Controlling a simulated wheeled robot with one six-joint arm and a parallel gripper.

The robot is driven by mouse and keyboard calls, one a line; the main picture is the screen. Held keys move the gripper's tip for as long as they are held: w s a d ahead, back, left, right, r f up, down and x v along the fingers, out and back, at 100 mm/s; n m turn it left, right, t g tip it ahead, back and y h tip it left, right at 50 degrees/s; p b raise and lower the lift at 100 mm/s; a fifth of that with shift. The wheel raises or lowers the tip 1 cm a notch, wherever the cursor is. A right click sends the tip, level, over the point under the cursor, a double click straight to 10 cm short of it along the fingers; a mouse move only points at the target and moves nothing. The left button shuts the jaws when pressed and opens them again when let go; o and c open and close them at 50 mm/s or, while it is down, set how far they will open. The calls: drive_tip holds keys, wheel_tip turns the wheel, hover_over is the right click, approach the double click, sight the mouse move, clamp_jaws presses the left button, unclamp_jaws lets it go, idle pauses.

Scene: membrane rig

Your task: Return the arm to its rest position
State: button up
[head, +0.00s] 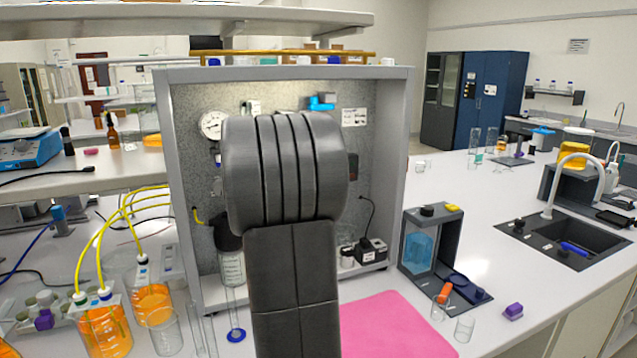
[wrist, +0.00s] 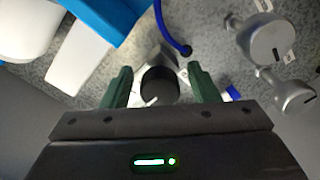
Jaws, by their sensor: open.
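My gripper (wrist: 160,82) shows in the wrist view with its two green fingers spread apart. Nothing is held between them. A black round knob on a pale fitting (wrist: 158,84) shows between and beyond the fingers; I cannot tell whether they touch it. In the head view my dark arm stands upright in front of the grey membrane rig cabinet (head: 183,190) and hides the middle of its panel. The gripper itself is hidden behind the arm there.
A gauge (head: 211,125) and a blue valve (head: 321,102) are on the rig panel. Orange-filled bottles (head: 105,328) with yellow tubes stand at left. A pink mat (head: 395,328), a grey stand with a blue vessel (head: 420,250) and small beakers (head: 464,327) are at right, with a sink (head: 560,240) beyond.

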drive_tip(key=n+b, duration=0.1)
drive_tip(key=n, duration=0.3)
drive_tip(key=shift+r+n+b, duration=0.15)
drive_tip(key=shift+n+b, duration=0.5)
drive_tip(key=shift+n, duration=1.05)
drive_tip(key=shift+d, duration=0.1)
